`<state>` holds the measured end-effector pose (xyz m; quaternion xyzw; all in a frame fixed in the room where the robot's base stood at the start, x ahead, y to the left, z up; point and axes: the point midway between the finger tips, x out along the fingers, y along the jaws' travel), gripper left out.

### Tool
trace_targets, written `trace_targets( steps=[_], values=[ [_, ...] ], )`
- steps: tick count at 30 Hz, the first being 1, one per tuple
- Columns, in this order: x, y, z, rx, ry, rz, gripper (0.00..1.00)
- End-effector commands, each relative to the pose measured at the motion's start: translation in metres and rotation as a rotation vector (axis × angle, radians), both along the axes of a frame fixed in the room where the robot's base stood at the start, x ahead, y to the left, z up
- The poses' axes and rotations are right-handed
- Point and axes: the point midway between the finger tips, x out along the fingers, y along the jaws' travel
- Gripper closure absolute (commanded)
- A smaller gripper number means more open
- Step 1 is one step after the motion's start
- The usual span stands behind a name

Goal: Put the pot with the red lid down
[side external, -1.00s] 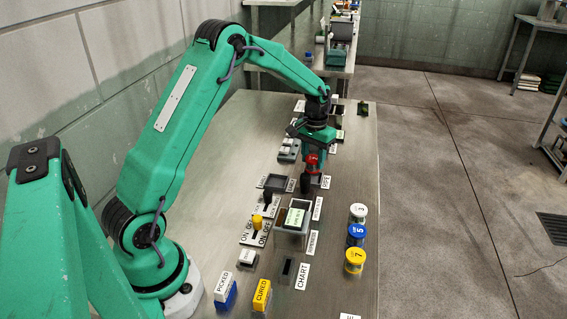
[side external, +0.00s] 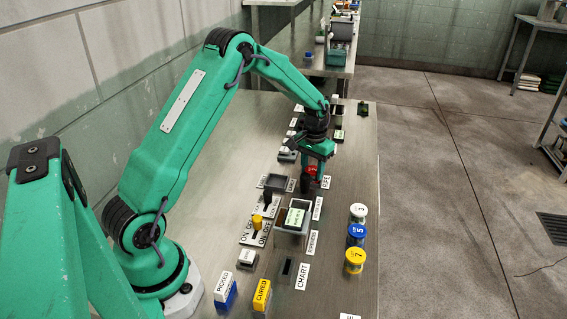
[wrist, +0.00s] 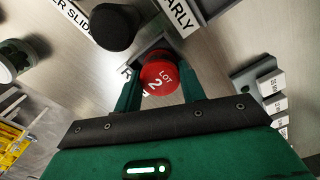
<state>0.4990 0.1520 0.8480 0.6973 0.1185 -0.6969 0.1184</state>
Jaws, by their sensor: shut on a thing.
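The pot with the red lid (wrist: 158,78) is held between the two fingers of my gripper (wrist: 162,92) in the wrist view. Its lid carries white lettering and a 2. In the side view the red lid (side external: 311,170) shows at the lower end of my gripper (side external: 312,176), near the label at its right. My gripper is shut on the pot. The pot's body is mostly hidden by the lid and fingers, and I cannot tell whether its base touches anything. A dark square-edged fixture (wrist: 152,47) lies just behind the lid in the wrist view.
Pots with white (side external: 358,210), blue (side external: 356,231) and yellow (side external: 354,254) lids stand at the bench's right edge. A box with a pale green display (side external: 296,217) stands nearer the camera. A black round knob (wrist: 113,27) is close to the pot. Bare bench (side external: 345,150) lies to the right.

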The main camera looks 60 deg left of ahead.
Motion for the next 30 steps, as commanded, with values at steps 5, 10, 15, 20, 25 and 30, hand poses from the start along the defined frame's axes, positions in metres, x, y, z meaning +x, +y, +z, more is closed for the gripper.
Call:
trace_targets(
  steps=[5, 10, 15, 20, 25, 30],
  values=[
    [0.0, 0.0, -0.002, 0.0, 0.001, 0.0, 0.46],
    [0.0, 0.0, -0.002, 0.0, 0.001, 0.0, 0.38],
    [0.0, 0.0, -0.002, 0.0, 0.0, 0.0, 0.38],
    [0.0, 0.0, 0.003, 0.0, 0.0, 0.0, 0.38],
    [0.001, 0.0, 0.017, 0.001, -0.002, 0.0, 0.38],
    [0.001, 0.0, 0.041, 0.001, -0.003, 0.0, 0.38]
  ],
)
